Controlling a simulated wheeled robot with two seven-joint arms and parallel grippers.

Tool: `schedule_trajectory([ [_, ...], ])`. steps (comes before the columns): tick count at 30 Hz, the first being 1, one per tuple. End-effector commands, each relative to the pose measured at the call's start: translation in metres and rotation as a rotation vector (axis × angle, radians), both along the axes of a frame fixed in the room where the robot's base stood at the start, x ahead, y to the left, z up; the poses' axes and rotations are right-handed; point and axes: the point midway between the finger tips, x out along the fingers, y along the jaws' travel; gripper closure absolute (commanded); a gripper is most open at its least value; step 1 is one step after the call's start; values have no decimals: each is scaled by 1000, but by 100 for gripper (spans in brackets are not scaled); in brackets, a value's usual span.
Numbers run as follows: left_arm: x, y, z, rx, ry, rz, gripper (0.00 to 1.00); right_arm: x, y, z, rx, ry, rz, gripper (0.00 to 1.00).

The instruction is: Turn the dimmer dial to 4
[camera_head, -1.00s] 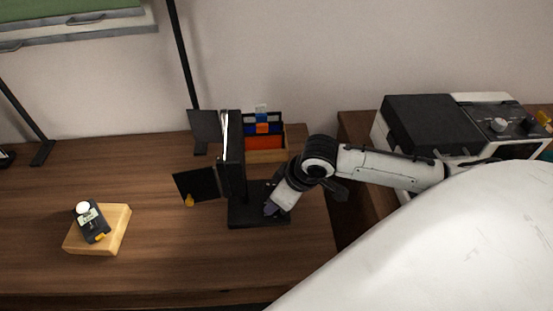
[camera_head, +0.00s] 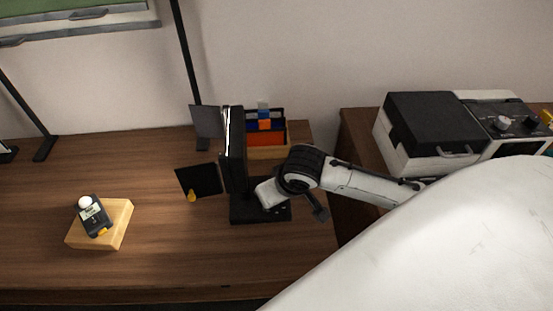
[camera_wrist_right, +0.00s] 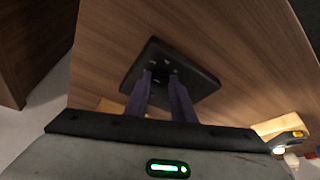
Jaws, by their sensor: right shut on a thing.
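A black stand with an upright panel (camera_head: 234,150) is on the wooden table, and its flat square base (camera_head: 240,213) lies under my right gripper. In the right wrist view the base (camera_wrist_right: 201,88) has small light marks around a dark spot between my fingertips. The dimmer dial appears to be this dark spot (camera_wrist_right: 161,73), but its pointer and number cannot be read. My right gripper (camera_wrist_right: 161,78) reaches down to the base with its two fingers on either side of the dial, shut on it. In the head view its fingertips are hidden. My left gripper is not in view.
A wooden block (camera_head: 118,224) with a small dark device (camera_head: 94,215) is at the left. A black-and-white machine (camera_head: 432,133) stands on the right surface. The front middle of the table is clear.

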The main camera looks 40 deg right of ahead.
Motion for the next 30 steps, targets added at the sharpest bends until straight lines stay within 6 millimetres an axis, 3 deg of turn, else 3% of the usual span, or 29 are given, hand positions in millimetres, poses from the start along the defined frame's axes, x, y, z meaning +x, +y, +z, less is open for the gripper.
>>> schedule_trajectory([
  [8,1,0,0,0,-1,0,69,1,0,1,1,-2,0,100],
  [9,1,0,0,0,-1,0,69,1,0,1,1,-2,0,73],
  [12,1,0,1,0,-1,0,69,0,0,0,1,-1,0,59],
  [23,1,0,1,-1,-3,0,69,-1,0,5,0,-2,1,59],
  [30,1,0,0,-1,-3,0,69,-17,2,44,0,-4,2,59],
])
